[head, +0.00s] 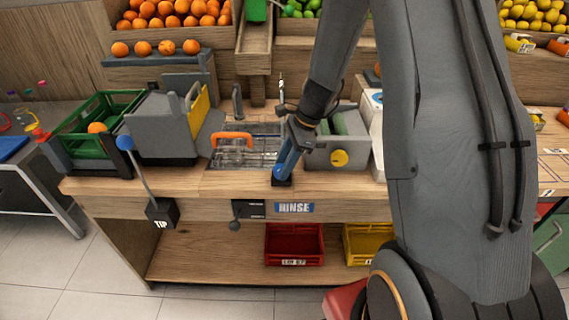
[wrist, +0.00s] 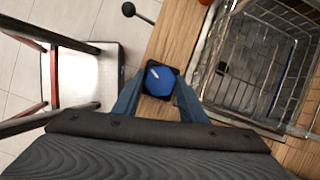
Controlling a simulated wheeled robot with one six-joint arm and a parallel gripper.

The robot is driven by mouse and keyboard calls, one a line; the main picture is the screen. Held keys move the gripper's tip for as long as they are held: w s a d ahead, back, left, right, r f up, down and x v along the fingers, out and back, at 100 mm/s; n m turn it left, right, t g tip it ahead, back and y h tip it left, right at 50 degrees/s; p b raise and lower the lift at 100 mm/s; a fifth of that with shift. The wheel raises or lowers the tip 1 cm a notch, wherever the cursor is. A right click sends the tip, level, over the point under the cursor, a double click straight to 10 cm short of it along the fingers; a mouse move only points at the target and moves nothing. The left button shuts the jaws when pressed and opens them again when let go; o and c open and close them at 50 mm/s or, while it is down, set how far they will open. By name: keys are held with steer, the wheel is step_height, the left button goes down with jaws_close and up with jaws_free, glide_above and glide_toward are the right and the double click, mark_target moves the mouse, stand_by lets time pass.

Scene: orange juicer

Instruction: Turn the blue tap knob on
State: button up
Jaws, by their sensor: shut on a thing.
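The blue tap knob (head: 278,172) sits on a small black base at the counter's front edge, just above the RINSE label (head: 294,208). In the wrist view the knob (wrist: 158,80) shows as a rounded blue top with a small pale mark, on a dark square base. My gripper (head: 285,163) reaches down to it from above. In the wrist view my gripper's (wrist: 158,92) two blue fingers lie on either side of the knob, shut on it. The fingers partly hide the knob in the head view. No water flow can be made out.
A sink with a wire basket (head: 245,155) and orange handle lies behind and left of the knob. A grey box with a yellow knob (head: 339,158) stands close on the right. A TIP lever (head: 140,170) and a black ball lever (head: 235,225) project at the front.

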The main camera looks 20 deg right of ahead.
steer(key=n+g, duration=0.1)
steer(key=n, duration=0.2)
steer(key=n+g, duration=0.1)
steer(key=n, duration=0.2)
steer(key=shift+w, duration=0.2)
steer(key=shift+a+n+g+h, duration=0.1)
steer(key=shift+n+g+h, duration=0.2)
steer(key=shift+n, duration=0.1)
steer(key=o, duration=1.1)
steer(key=shift+c, duration=0.2)
steer(key=shift+r, duration=0.1)
steer(key=b+v, duration=0.2)
steer(key=v, duration=0.5)
steer(key=shift+r, duration=0.3)
